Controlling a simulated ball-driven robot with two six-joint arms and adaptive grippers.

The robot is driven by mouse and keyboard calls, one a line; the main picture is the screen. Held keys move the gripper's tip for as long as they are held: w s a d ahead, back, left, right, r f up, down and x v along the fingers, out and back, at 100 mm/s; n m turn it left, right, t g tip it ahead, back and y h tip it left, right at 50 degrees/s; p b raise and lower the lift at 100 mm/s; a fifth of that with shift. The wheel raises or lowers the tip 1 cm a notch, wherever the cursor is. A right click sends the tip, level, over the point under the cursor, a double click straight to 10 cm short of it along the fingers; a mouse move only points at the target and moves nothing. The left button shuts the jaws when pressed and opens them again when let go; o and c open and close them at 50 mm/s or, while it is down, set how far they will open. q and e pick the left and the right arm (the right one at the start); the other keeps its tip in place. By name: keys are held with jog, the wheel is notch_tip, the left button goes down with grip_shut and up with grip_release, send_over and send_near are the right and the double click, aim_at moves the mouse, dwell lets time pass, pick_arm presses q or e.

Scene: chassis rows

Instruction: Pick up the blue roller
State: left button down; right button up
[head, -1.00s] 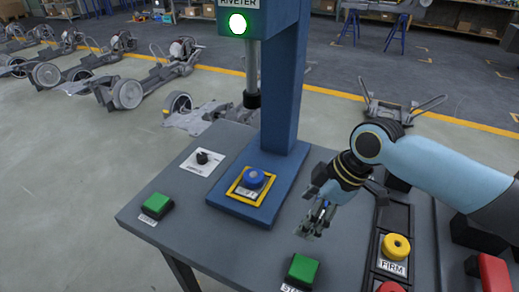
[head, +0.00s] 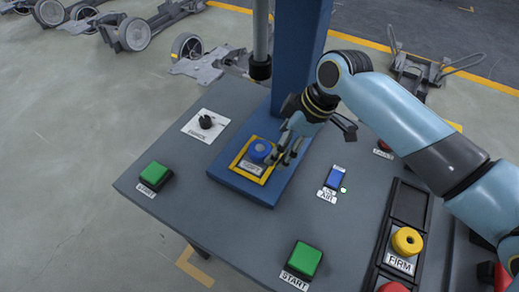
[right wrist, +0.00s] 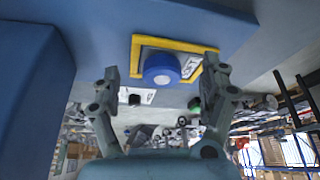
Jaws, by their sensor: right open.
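The blue roller (head: 260,150) sits on a plate with a yellow border on the blue base of the riveter. In the right wrist view the blue roller (right wrist: 161,69) lies between and beyond my fingers, with its label plate beside it. My right gripper (head: 288,152) is open and just to the right of the roller, close to it. In the right wrist view its two fingers (right wrist: 160,75) are spread wide, with nothing held between them. My left gripper is not in view.
The blue riveter column (head: 298,60) rises behind the roller. On the grey table (head: 225,225) are green buttons (head: 155,175), a black knob (head: 206,122), a blue switch (head: 334,178) and a tray with a yellow roller (head: 407,241). Chassis parts lie on the floor behind.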

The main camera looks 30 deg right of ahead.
aim_at(261, 148)
jog(key=shift+w+a+r, duration=0.15)
jog(key=shift+w+a, duration=0.8)
jog(key=shift+a, duration=0.1)
jog(key=x, duration=0.2)
jog(key=shift+w+a, duration=0.25)
jog(key=shift+a, duration=0.05)
jog(key=shift+w+a+f, duration=0.1)
jog(key=shift+f, duration=0.55)
jog(key=c, duration=1.4)
jog(key=shift+c, duration=0.2)
